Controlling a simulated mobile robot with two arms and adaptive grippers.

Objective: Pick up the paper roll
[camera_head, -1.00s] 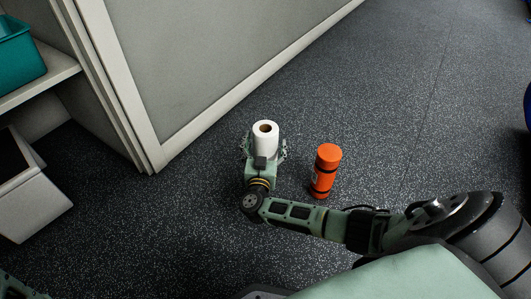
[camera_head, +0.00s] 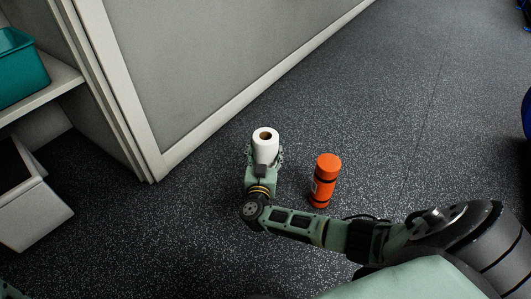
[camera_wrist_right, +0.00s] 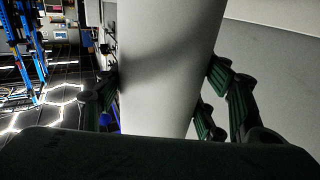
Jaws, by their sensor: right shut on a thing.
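The white paper roll (camera_head: 265,146) is upright near the middle of the head view, its brown core facing up. My right gripper (camera_head: 265,159) is shut on it, with fingers on both sides. In the right wrist view the roll (camera_wrist_right: 168,65) fills the middle, between the green-black fingers of the right gripper (camera_wrist_right: 163,98). The roll's lower part is hidden by the gripper in the head view, so I cannot tell whether it touches the floor.
An orange cylinder (camera_head: 325,181) with black bands stands on the floor just right of the roll. A grey panel wall (camera_head: 190,75) runs behind. A shelf with a teal bin (camera_head: 20,70) and a white box (camera_head: 35,205) are at left.

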